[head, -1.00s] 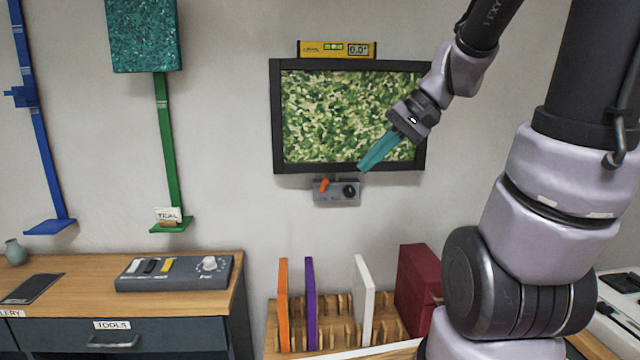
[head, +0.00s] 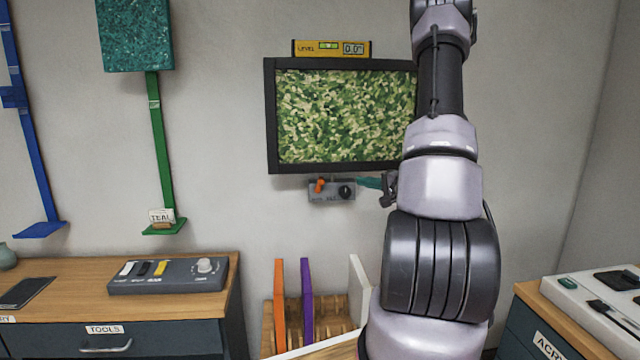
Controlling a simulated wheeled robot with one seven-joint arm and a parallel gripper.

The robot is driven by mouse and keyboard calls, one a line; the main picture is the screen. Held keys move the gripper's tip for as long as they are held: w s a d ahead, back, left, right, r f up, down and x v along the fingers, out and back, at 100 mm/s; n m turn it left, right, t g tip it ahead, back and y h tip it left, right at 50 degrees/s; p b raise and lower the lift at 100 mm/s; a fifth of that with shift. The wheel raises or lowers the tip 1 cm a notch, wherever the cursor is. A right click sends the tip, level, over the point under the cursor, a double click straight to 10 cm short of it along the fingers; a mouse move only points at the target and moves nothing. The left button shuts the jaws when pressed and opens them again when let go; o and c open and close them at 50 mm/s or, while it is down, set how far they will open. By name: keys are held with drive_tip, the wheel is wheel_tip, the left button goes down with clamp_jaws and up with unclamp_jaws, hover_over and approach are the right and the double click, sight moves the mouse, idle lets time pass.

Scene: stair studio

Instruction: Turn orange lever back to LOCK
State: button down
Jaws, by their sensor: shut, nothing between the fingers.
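The orange lever (head: 319,185) sits on the left part of a small grey wall box (head: 328,199) just below the framed green picture. It stands roughly upright with a slight tilt. A black knob (head: 346,192) is on the right of the same box. The lettering on the box is too small to read. My gripper (head: 362,183), with teal fingers, is shut and empty. It points left, with its tips just right of the box and the black knob, apart from the lever. My arm hides part of the gripper's wrist.
A dark-framed green picture (head: 272,120) hangs above the box, with a yellow level (head: 331,48) on top. Below stands a wooden rack with an orange panel (head: 279,305), a purple panel (head: 307,300) and a white panel (head: 360,285). Bare wall lies left of the box.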

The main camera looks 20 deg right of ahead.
drive_tip(key=shift+w+d+f+t+h, duration=0.15)
drive_tip(key=shift+d+f+t+h, duration=0.15)
drive_tip(key=shift+d+f+h, duration=0.3)
approach(320, 185)
drive_tip(key=w+d+r, duration=0.2)
drive_tip(key=d, duration=0.1)
drive_tip(key=shift+w+a+f, duration=0.2)
drive_tip(key=shift+w+a, duration=0.35)
drive_tip(key=shift+a, duration=0.2)
drive_tip(key=shift+w+a+f, duration=0.15)
drive_tip(key=shift+w+a, duration=0.4)
drive_tip(key=shift+a, duration=0.25)
